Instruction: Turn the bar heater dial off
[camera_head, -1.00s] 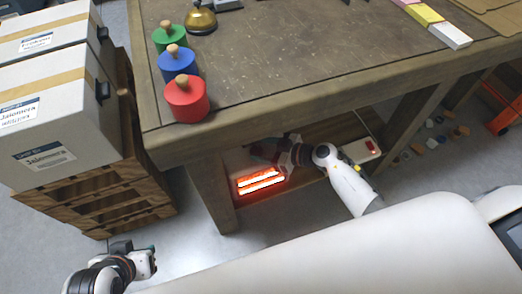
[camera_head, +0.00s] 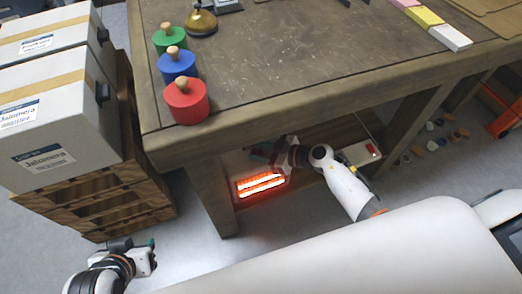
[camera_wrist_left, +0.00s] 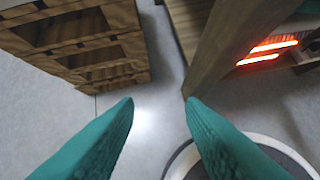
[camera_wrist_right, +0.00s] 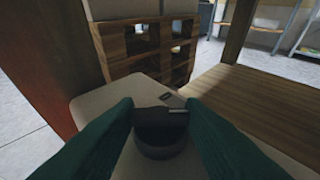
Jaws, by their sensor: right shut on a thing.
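The bar heater stands on the low shelf under the workbench, and its bars (camera_head: 262,184) glow orange and white in the head view. They also glow at the upper right of the left wrist view (camera_wrist_left: 268,52). The dark round dial (camera_wrist_right: 160,136) sits on the heater's pale top (camera_wrist_right: 92,101), with a light pointer mark toward the right in the right wrist view. My right gripper (camera_wrist_right: 158,112) is shut on the dial, one green finger at each side. My left gripper (camera_wrist_left: 160,102) is open and empty, low above the floor near the pallets.
The workbench (camera_head: 300,125) overhangs my right arm, and its leg (camera_head: 212,195) stands beside the heater. Stacked wooden pallets (camera_head: 100,205) stand at left. Red, blue and green knobbed cylinders are on the bench.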

